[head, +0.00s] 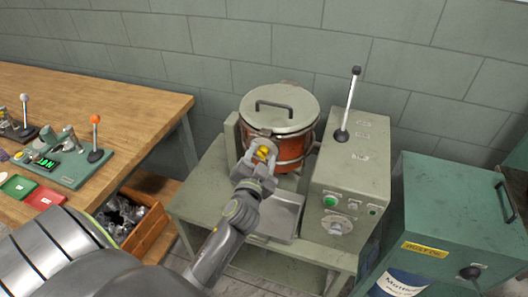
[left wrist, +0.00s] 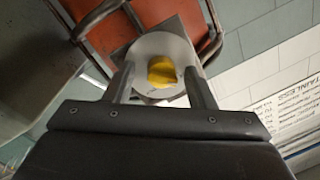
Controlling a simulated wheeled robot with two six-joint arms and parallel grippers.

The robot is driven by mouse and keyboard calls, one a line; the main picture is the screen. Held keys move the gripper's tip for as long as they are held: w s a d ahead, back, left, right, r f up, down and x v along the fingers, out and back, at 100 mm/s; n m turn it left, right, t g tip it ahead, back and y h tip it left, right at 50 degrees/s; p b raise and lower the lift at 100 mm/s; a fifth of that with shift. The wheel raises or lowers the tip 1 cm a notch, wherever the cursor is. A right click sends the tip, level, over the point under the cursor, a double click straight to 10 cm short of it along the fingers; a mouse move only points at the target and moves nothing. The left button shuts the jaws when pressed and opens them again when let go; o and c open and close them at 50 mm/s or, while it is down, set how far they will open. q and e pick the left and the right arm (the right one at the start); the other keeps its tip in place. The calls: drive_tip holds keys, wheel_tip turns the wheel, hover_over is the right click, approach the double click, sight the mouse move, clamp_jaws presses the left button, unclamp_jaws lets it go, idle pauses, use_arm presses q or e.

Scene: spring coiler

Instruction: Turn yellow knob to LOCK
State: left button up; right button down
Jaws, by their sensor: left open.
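The yellow knob (head: 262,152) is on a round grey plate on the front of the orange drum with a grey-green lid (head: 279,108). In the left wrist view the yellow knob (left wrist: 162,71) sits in front of the pale disc (left wrist: 165,48), between my finger tips. My left gripper (head: 262,153) is open, with one finger on each side of the knob. It also shows in the left wrist view (left wrist: 162,85). I cannot tell whether the fingers touch the knob. No LOCK marking is readable. My right gripper is not in view.
The drum stands on a grey-green stand (head: 205,195). Right of it is a control box (head: 352,165) with an upright lever (head: 348,105). A green cabinet (head: 445,190) stands farther right. A wooden workbench (head: 90,90) with small devices is on the left.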

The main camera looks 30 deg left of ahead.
use_arm(q)
drive_tip(key=shift+s+d+r, duration=0.1)
drive_tip(key=shift+s+r, duration=0.05)
drive_tip(key=shift+s, duration=0.1)
drive_tip(key=shift+c, duration=1.8)
drive_tip(key=c, duration=0.6)
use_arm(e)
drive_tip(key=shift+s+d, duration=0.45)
